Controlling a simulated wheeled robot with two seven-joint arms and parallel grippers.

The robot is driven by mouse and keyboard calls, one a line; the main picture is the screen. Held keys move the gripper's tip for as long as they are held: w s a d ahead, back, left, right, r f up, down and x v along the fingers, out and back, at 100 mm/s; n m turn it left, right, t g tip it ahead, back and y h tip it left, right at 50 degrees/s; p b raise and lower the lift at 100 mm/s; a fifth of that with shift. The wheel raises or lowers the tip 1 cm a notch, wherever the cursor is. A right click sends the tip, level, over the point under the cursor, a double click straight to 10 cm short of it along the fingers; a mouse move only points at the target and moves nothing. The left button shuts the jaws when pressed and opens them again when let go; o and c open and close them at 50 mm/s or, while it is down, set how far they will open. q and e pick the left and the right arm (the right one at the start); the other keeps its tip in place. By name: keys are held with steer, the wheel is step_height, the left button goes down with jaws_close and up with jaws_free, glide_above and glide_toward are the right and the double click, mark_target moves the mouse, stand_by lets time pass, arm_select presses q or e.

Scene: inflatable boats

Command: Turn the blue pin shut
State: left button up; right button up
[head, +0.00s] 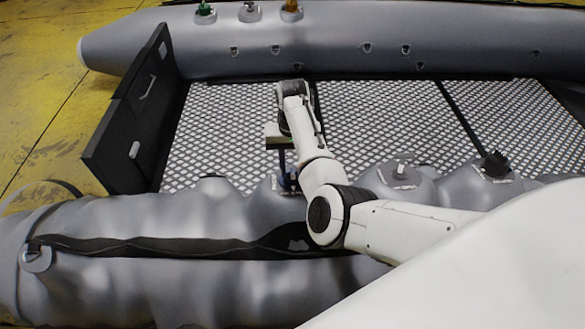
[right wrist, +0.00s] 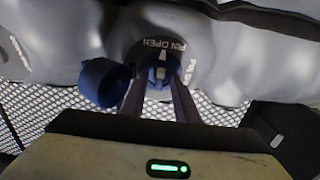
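The blue pin (right wrist: 158,74) sits in a valve on the near grey tube; the label "PIN OPEN" (right wrist: 163,44) shows beside it in the right wrist view. A round blue cap (right wrist: 104,82) hangs beside it. In the head view the blue valve parts (head: 289,180) are small and partly hidden by my right arm. My right gripper (right wrist: 158,82) points at the valve, with one dark finger on either side of the pin. I cannot tell whether the fingers press on it. My left gripper is not in view.
Along the near tube stand a white-pinned valve (head: 400,170) and a black-capped valve (head: 495,164). The far tube (head: 340,40) carries green, white and orange valves. A black transom board (head: 130,120) stands at the left. The patterned floor (head: 215,130) is clear.

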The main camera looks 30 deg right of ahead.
jaws_close()
